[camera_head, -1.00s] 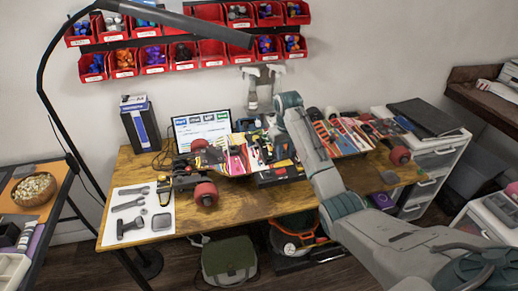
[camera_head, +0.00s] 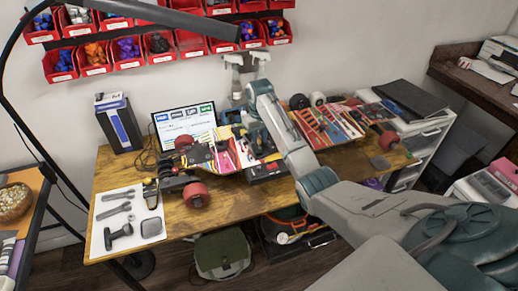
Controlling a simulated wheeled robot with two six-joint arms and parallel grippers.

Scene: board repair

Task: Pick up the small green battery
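I cannot make out the small green battery in this view; it is too small or hidden among the parts on the bench. My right arm reaches in from the lower right across the wooden workbench (camera_head: 240,205). My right gripper (camera_head: 235,119) is at the back of the bench, behind the colourful skateboard (camera_head: 225,158). It is small and partly hidden by the arm and clutter, so I cannot tell whether it is open or shut. My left gripper is out of view.
A monitor (camera_head: 185,122) and a blue-black box (camera_head: 119,123) stand at the back left. A white mat (camera_head: 107,236) with tools lies at the front left. Red parts bins (camera_head: 96,70) hang on the wall. A lamp pole crosses the left side.

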